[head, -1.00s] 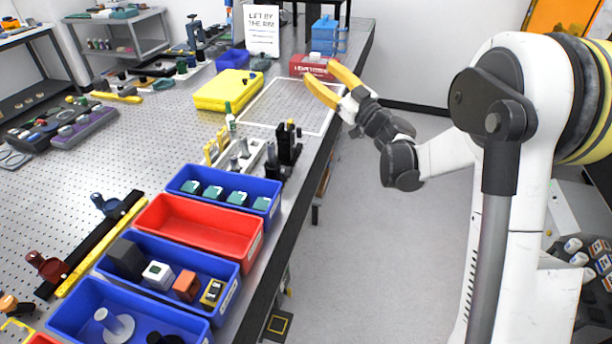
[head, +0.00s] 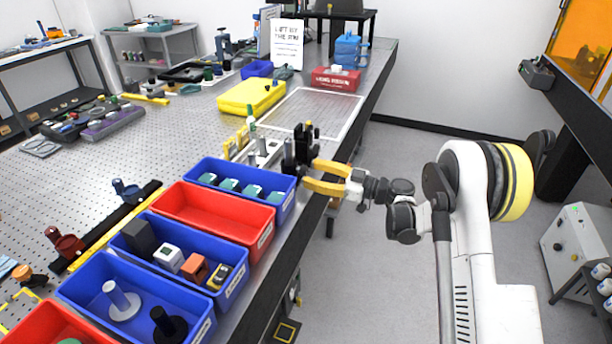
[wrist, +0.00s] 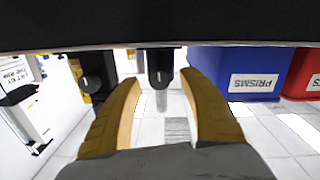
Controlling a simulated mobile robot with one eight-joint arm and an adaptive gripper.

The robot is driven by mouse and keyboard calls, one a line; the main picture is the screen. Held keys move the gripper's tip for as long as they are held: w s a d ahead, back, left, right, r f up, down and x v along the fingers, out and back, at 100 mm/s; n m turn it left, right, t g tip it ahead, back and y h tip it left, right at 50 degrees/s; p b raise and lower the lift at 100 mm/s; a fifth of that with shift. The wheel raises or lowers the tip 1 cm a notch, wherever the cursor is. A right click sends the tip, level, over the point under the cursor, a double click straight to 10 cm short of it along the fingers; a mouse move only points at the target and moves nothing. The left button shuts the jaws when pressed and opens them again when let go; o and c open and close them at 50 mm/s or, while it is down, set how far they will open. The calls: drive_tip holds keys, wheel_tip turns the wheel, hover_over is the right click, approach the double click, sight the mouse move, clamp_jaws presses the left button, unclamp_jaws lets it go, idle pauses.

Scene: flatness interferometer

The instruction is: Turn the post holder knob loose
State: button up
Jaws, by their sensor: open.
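A black post holder assembly (head: 305,142) stands at the table's right edge, with another black upright part (head: 288,157) just left of it. My gripper (head: 311,173) is open, its two yellow fingers reaching in from the right, low beside these black parts. In the wrist view, my gripper (wrist: 160,82) has a black part (wrist: 160,66) with a silver post between and beyond its fingertips. A second black part with a round knob-like end (wrist: 92,84) shows left of the fingers. I cannot tell for sure which is the post holder knob, or whether anything touches.
The blue bin labelled PRISMS (wrist: 235,72) is close to the right in the wrist view. Red bin (head: 215,222) and other bins line the table's front. A light rack with silver posts (head: 262,150) stands behind the holder.

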drive_tip(key=shift+x, duration=1.2)
clamp_jaws()
